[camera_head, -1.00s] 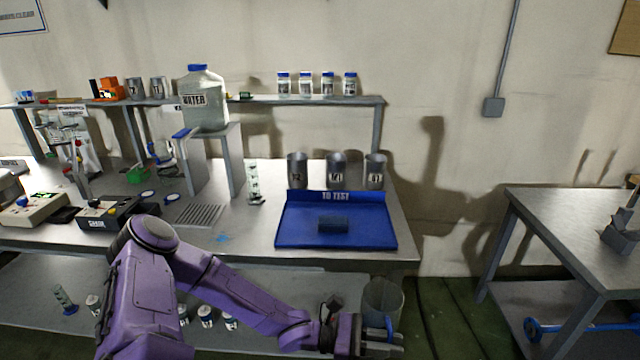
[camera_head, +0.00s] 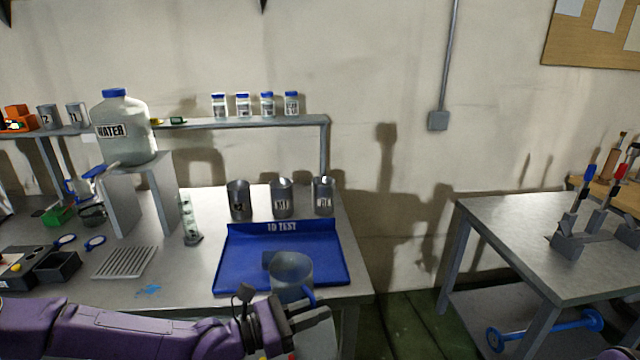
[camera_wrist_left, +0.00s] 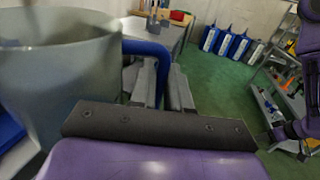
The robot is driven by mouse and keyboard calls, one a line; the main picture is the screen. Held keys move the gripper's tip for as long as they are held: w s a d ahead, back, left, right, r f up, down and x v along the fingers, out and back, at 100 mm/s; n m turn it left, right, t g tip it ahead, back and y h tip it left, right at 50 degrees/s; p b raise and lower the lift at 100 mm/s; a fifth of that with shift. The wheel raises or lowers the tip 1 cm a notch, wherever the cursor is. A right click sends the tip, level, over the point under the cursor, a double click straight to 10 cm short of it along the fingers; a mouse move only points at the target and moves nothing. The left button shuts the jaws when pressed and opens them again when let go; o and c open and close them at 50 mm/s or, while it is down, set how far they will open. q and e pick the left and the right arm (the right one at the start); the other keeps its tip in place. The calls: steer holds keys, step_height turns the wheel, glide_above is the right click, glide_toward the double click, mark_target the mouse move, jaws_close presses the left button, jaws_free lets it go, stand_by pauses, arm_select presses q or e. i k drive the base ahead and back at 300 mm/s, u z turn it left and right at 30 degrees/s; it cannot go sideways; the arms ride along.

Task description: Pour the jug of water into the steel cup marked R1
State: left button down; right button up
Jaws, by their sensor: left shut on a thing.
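The jug (camera_head: 291,270) is a grey, see-through vessel with a blue handle. It looks upright and overlaps the front of the blue tray in the head view. It also fills the left of the left wrist view (camera_wrist_left: 55,75). My left gripper (camera_head: 308,311) is shut on its blue handle (camera_wrist_left: 150,52). Three steel cups stand in a row behind the tray: a left cup (camera_head: 238,199), a middle cup (camera_head: 282,198) and a right cup (camera_head: 323,196). The right cup's small label seems to read R1. The water inside the jug cannot be made out. My right gripper is out of view.
A WATER container (camera_head: 125,135) stands on a stand at left. A cylinder (camera_head: 188,222) stands left of the tray. Jars line the shelf (camera_head: 210,124). Another table (camera_head: 500,215) is at right.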

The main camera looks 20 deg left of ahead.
mark_target(322, 187)
steer(key=i, duration=1.45)
